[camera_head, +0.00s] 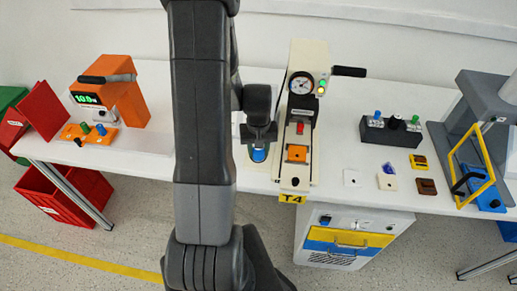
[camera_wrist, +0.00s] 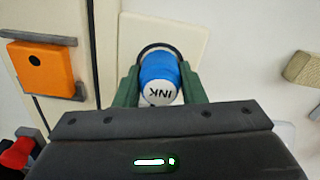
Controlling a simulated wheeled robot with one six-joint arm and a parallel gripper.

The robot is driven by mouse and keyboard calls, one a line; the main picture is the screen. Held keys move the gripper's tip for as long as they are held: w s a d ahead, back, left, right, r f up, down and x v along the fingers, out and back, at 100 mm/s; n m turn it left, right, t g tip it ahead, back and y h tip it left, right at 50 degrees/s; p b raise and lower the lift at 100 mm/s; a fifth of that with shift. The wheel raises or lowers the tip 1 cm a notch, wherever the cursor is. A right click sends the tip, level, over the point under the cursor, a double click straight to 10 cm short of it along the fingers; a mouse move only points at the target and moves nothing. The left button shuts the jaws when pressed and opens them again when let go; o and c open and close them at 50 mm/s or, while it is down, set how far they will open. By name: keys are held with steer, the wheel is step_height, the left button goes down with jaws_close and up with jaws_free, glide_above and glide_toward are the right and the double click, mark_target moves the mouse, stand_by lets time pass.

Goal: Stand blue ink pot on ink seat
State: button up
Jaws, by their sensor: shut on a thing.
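The blue ink pot (camera_wrist: 160,70) has a white face lettered "INK" turned to the wrist camera. It also shows as a blue shape under my gripper in the head view (camera_head: 258,155). My gripper (camera_wrist: 160,88) is shut on it, a green finger on each side. The ink seat (camera_wrist: 195,36) is a cream square plate with a dark ring. The pot's far end overlaps the ring; I cannot tell whether it rests on the plate or hangs just above it. My gripper (camera_head: 259,146) and arm hide most of the seat in the head view.
A cream press marked T4 (camera_head: 299,115) with a gauge and an orange block (camera_wrist: 40,65) stands close beside the seat. An orange device (camera_head: 125,98) is at left. A black knob box (camera_head: 390,132), small pads and a yellow frame (camera_head: 476,170) are at right.

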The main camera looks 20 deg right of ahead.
steer(key=shift+f, duration=0.2)
steer(key=o, duration=1)
steer(key=shift+r, duration=0.1)
step_height(320, 180, up, 12)
steer(key=shift+r, duration=0.15)
